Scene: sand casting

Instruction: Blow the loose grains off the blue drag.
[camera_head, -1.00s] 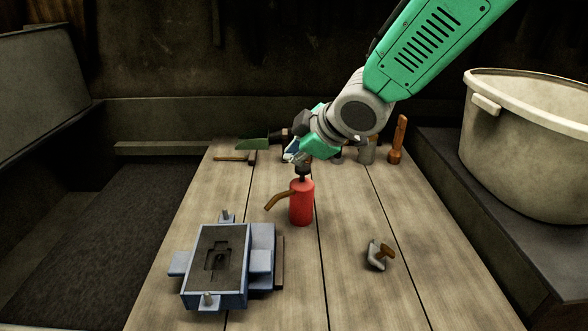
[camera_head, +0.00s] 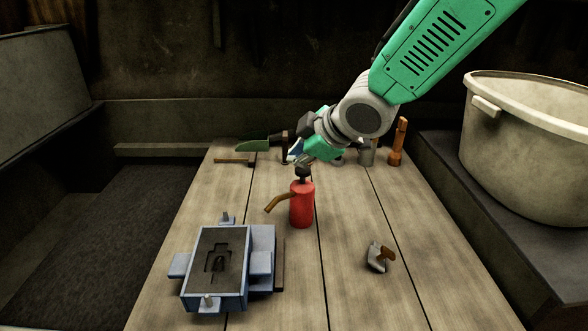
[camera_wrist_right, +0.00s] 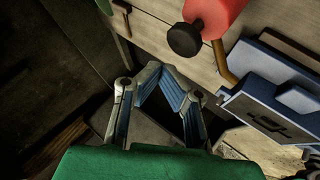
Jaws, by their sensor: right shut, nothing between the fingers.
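The blue drag (camera_head: 241,301) lies on the near left of the bench, filled with dark sand that has a moulded hollow in it. A second blue frame part sits against its right side. A red blower bottle (camera_head: 302,206) with a brown spout stands upright behind it, its spout pointing left. My right gripper (camera_head: 294,153) is over and behind the bottle's black top, partly hidden by its own wrist. In the right wrist view, its fingers (camera_wrist_right: 160,85) are shut and empty, apart from the bottle (camera_wrist_right: 213,14) and its black knob. Loose grains are too small to make out.
A green-bladed tool (camera_head: 252,145) and a hammer (camera_head: 235,158) lie at the back left. An orange-handled tool (camera_head: 398,142) stands at the back right. A small metal piece with a brown handle (camera_head: 378,257) lies at right. A large pale pot (camera_head: 530,150) stands beyond the bench.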

